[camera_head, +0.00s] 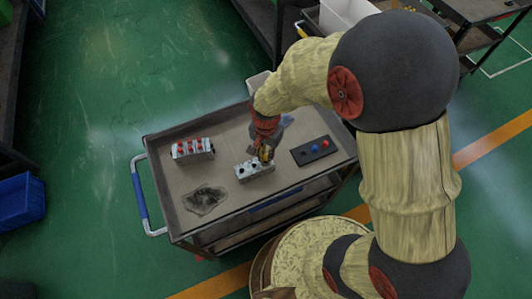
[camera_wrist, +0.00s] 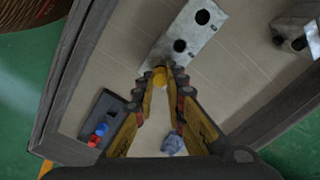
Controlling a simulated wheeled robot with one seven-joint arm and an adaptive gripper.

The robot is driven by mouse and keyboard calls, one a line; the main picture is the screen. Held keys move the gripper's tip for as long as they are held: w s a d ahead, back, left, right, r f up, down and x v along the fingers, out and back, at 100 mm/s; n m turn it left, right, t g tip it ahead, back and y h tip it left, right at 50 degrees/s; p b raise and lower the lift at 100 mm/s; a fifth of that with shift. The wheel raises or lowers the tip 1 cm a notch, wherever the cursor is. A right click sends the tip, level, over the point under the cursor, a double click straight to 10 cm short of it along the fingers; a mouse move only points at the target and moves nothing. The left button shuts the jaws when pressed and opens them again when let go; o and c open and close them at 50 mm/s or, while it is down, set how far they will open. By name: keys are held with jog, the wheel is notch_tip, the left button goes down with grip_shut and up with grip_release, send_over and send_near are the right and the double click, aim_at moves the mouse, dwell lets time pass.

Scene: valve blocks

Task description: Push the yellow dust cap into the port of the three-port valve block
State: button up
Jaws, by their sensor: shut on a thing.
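The silver valve block (camera_head: 253,170) lies on the cart top, just below my gripper in the head view. In the wrist view the block (camera_wrist: 188,30) shows two dark open ports; its near end lies at my fingertips. My gripper (camera_wrist: 161,82) is shut on the yellow dust cap (camera_wrist: 159,76), which is at this near end. The third port is not visible there, and I cannot tell whether the cap is above it or partly in it. In the head view my gripper (camera_head: 265,153) points down at the block's right end and mostly hides the cap.
A black tray (camera_head: 299,156) with a blue and a red cap lies right of the block. A block with red caps (camera_head: 193,149) stands left. A dark flat patch (camera_head: 205,200) lies front left. A crumpled grey-blue thing (camera_wrist: 173,143) shows between my fingers. The cart's rim (camera_head: 165,215) is raised.

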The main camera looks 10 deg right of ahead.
jog(key=shift+f+b, duration=0.45)
jog(key=shift+f, duration=0.35)
dwell(0.6)
jog(key=o, duration=0.8)
jog(key=shift+c, duration=0.2)
jog(key=shift+r, duration=0.1)
notch_tip(320, 180, up, 12)
dwell(0.3)
